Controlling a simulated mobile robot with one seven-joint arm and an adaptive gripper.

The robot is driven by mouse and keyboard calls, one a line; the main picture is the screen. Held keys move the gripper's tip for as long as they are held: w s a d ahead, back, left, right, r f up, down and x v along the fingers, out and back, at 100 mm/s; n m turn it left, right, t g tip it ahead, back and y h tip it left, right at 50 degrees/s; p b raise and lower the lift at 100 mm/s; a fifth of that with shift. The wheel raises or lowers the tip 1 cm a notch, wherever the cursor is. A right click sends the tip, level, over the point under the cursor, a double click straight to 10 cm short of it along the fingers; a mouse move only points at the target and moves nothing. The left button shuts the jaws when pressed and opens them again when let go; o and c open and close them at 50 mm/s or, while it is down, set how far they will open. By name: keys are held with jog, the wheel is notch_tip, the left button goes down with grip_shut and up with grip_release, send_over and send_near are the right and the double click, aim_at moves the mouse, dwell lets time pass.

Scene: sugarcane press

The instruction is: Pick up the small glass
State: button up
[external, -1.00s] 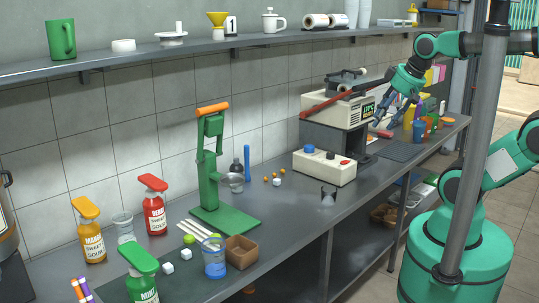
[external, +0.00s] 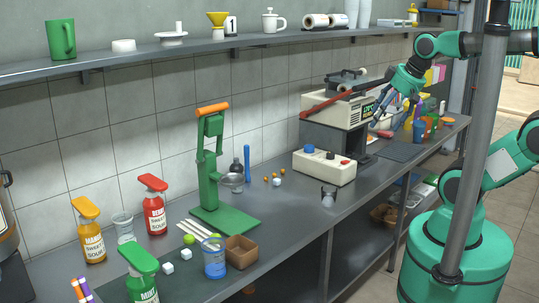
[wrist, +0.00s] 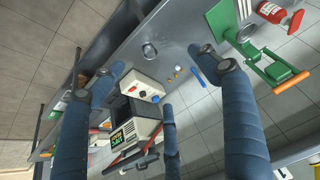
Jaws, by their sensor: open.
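The small glass (external: 328,196) is clear and stands upright near the front edge of the counter, in front of the cream control box. In the wrist view the small glass (wrist: 149,51) shows as a round shape on the grey counter, between the fingers in the picture but well away from them. My gripper (external: 386,112) is up at the right, beside the press, and apart from the glass. In the wrist view its blue-grey fingers (wrist: 158,65) are spread wide, with nothing between them.
The cream control box (external: 324,167) and the press (external: 335,108) stand behind the glass. A green hand press (external: 212,170) is to the left, near a blue cup (external: 214,258) and a brown box (external: 241,251). The counter around the glass is clear. A shelf (external: 240,41) runs above.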

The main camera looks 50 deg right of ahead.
jog(key=shift+w, duration=0.15)
jog(key=m+g+p, duration=0.3)
jog(key=m+g, duration=0.2)
jog(key=g, duration=0.1)
send_over(329, 196)
jog(key=w+d, duration=0.2)
jog(key=d, duration=0.1)
notch_tip(329, 196, down, 26)
jog(key=r, duration=0.1)
jog(key=shift+s+a+f, duration=0.1)
jog(key=shift+a+f, duration=0.15)
notch_tip(329, 196, down, 9)
jog(key=b, duration=0.1)
jog(key=shift+r+b, duration=0.2)
jog(key=shift+b, duration=0.2)
